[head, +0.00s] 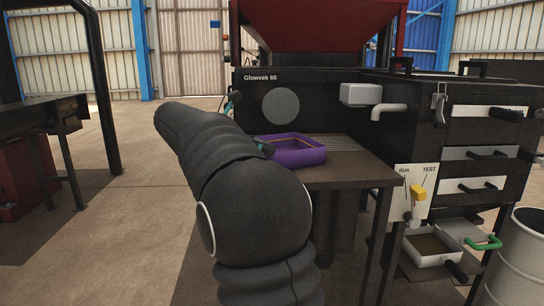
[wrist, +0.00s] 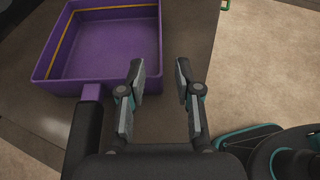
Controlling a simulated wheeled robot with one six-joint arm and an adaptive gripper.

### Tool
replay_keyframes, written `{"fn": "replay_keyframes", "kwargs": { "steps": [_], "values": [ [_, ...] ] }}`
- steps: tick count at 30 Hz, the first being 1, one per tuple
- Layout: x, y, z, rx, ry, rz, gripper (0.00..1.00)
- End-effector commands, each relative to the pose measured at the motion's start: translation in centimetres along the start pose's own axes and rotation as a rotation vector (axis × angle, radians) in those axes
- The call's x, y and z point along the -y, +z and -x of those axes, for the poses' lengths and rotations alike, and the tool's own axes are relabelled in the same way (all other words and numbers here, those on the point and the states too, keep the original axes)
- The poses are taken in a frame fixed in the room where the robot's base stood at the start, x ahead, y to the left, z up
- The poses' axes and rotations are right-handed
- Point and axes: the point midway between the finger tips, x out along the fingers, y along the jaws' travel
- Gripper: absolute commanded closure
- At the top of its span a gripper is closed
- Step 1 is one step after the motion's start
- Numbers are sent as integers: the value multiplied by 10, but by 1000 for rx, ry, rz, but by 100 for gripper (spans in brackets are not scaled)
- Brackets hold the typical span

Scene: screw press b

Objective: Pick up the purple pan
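The purple pan (head: 297,152) sits on the brown table in front of the black press, partly hidden behind my arm in the head view. In the wrist view the pan (wrist: 110,45) is at the upper left, an empty shallow tray with a yellow line inside and a dark handle (wrist: 87,130) pointing toward the camera. My gripper (wrist: 160,72) is open. Its fingers lie to the right of the handle, with nothing between them; the left fingertip overlaps the pan's near right corner in the picture. In the head view my gripper's fingers are mostly hidden behind my arm.
The table (head: 350,174) has a bare strip right of the pan. The black press (head: 300,105) stands behind it. At right are drawers, a RUN/TEST panel with a yellow lever (head: 418,192), a low white tray (head: 432,249) and a pale barrel (head: 520,262). Floor is open at left.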

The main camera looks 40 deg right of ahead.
Motion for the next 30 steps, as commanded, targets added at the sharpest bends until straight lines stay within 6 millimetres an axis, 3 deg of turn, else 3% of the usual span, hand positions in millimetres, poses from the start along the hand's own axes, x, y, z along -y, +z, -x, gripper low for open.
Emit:
{"fn": "replay_keyframes", "kwargs": {
  "steps": [3, 14, 21, 30],
  "values": [
    [1, 0, -22, -1, -2, -2, 67],
    [1, 0, -50, -1, -1, -3, 67],
    [1, 0, -85, -1, -2, -2, 67],
    [0, 0, -97, -1, 1, -2, 67]
  ]
}}
